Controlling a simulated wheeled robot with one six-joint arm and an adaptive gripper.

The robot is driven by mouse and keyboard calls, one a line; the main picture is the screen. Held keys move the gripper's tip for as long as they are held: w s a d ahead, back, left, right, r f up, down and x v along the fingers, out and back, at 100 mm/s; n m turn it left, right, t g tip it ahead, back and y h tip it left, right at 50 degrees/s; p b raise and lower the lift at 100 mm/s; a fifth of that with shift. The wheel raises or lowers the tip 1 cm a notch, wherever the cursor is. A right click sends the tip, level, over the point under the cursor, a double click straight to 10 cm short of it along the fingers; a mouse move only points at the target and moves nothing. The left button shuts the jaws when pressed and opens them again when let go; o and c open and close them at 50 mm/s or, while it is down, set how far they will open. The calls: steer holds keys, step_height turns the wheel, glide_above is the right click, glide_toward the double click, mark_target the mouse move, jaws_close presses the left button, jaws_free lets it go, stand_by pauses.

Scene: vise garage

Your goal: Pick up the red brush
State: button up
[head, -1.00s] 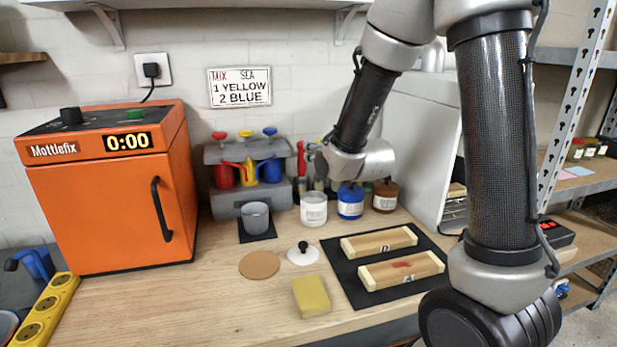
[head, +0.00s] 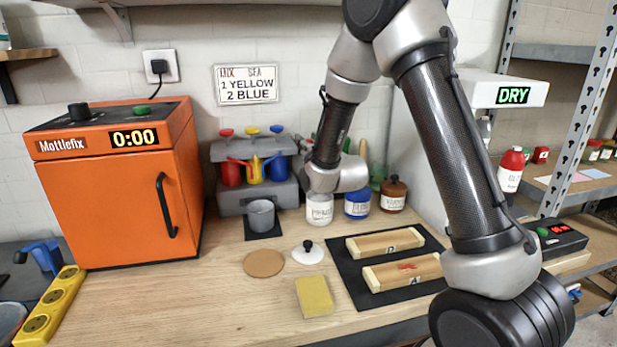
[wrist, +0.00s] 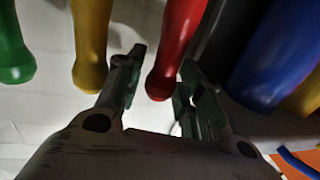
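The red brush's handle (wrist: 178,45) hangs into the wrist view from the top, with its rounded end between the two fingers of my gripper (wrist: 161,68). In the head view my wrist is at the back of the bench by the jars, hiding my fingers and most of the brush area.
A grey dispenser (head: 232,204) with coloured bottles stands left of my wrist. White (head: 319,209), blue (head: 357,204) and brown (head: 393,196) jars stand just below it. An orange oven (head: 100,210) is at left.

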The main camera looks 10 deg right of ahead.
steer(key=shift+c, duration=0.2)
jaws_close()
